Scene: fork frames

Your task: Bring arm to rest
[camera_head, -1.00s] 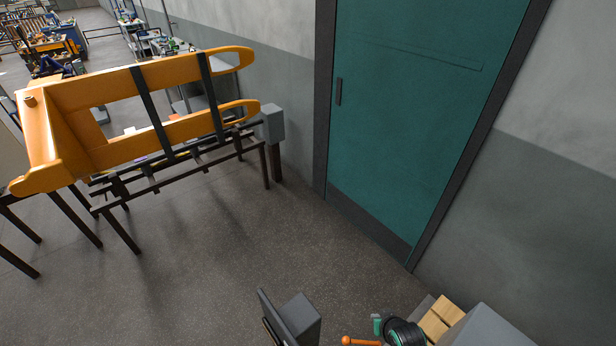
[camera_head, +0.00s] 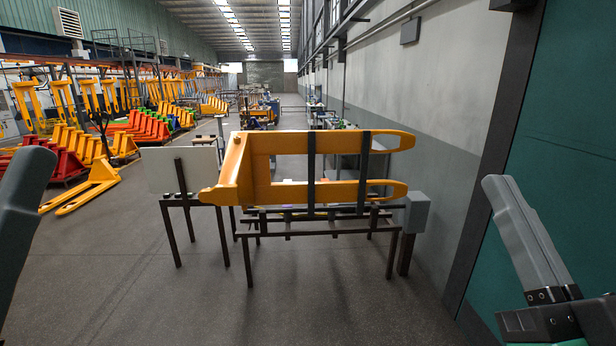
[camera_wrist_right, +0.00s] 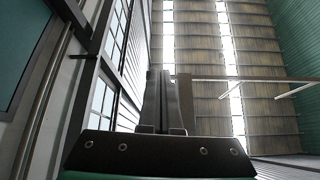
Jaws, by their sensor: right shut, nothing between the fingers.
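My right gripper (camera_head: 496,184) stands at the right edge of the head view, with its grey fingers pointing up and to the left. In the right wrist view (camera_wrist_right: 158,76) its fingers are closed together with nothing between them, against the ceiling. A grey part of my left gripper (camera_head: 22,215) shows at the left edge; its jaw state cannot be made out. An orange fork frame (camera_head: 232,180) lies on a dark metal stand (camera_head: 320,229) ahead, with two dark straps across it. Both grippers are apart from it.
A teal door (camera_head: 560,190) with a dark frame is close behind my right gripper. A grey box on a post (camera_head: 417,213) stands by the wall. A white panel (camera_head: 165,170) stands left of the fork frame. Yellow pallet trucks (camera_head: 85,190) line the left. Open floor (camera_head: 120,270) lies in front.

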